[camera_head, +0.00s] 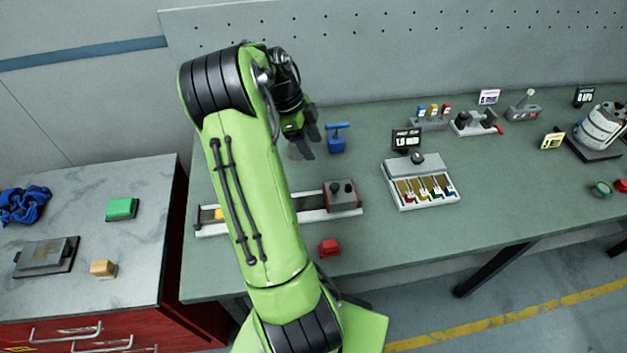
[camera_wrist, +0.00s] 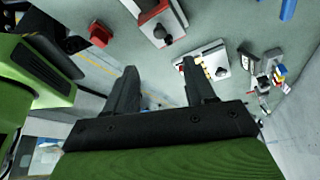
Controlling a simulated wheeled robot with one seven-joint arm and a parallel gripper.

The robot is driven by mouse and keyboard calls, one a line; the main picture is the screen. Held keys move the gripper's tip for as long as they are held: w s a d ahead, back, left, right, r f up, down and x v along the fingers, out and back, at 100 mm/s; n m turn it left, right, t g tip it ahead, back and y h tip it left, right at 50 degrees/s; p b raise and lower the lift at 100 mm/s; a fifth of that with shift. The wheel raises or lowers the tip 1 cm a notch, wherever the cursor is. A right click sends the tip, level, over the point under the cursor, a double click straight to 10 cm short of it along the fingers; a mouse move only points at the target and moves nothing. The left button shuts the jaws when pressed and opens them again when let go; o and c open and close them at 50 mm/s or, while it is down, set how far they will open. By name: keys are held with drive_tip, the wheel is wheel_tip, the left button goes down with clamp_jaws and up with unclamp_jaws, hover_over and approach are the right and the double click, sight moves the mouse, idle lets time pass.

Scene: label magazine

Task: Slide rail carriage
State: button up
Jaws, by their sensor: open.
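The rail carriage (camera_head: 342,196) is a red and grey block with dark knobs on top. It sits at the right part of a pale rail (camera_head: 314,215) on the green workbench. My arm hides the middle of the rail, and a yellow piece (camera_head: 219,213) shows near its left end. My gripper (camera_head: 307,136) is open and empty, above the bench behind the rail and apart from the carriage. In the wrist view the carriage (camera_wrist: 153,12) is at the top, beyond the open fingers (camera_wrist: 160,88).
A red block (camera_head: 330,248) lies in front of the rail. A label magazine (camera_head: 421,183) with coloured slots is right of the rail. A marble-topped cabinet (camera_head: 145,240) stands left. Bare bench lies between rail and magazine.

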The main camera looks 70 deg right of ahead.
sight(334, 185)
drive_tip(key=x, duration=1.5)
drive_tip(key=shift+c, duration=0.4)
clamp_jaws()
